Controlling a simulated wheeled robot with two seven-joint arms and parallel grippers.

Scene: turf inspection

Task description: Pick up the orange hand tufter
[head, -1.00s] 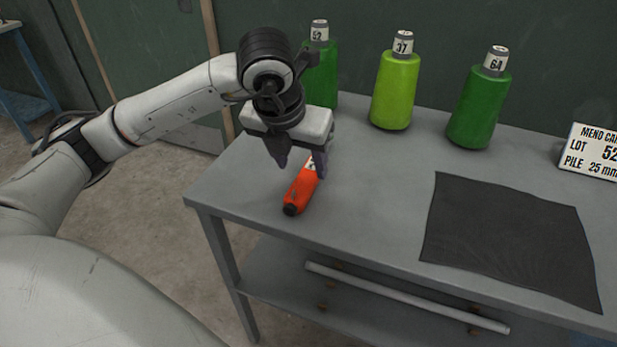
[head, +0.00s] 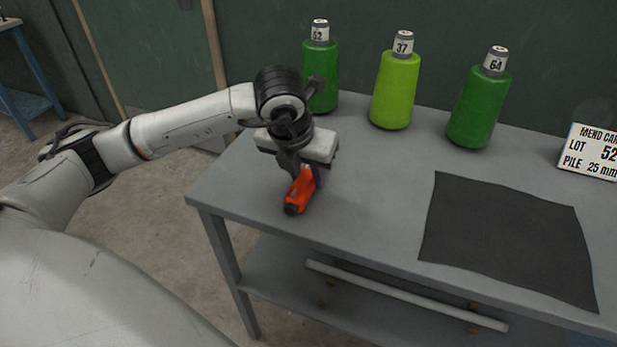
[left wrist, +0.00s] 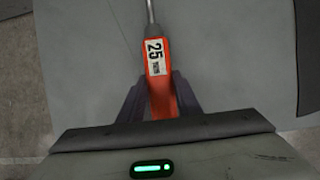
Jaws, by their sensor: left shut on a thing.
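The orange hand tufter (head: 300,192) is at the left end of the grey table, its dark butt end toward the front edge. In the left wrist view the tufter (left wrist: 156,60) shows a white label reading 25 and a thin metal shaft pointing away. My left gripper (head: 306,180) is down over the tufter and shut on its orange body. In the left wrist view its two dark fingers (left wrist: 160,98) stand on either side of the handle. Whether the tufter still touches the tabletop is hard to tell. My right gripper is not in view.
Several items share the grey table (head: 360,200): green cones marked 52 (head: 320,75) and 64 (head: 478,108), a lime cone marked 37 (head: 394,90), a dark mat (head: 510,235) and a lot card (head: 592,152). A pale rod (head: 400,295) lies on the lower shelf.

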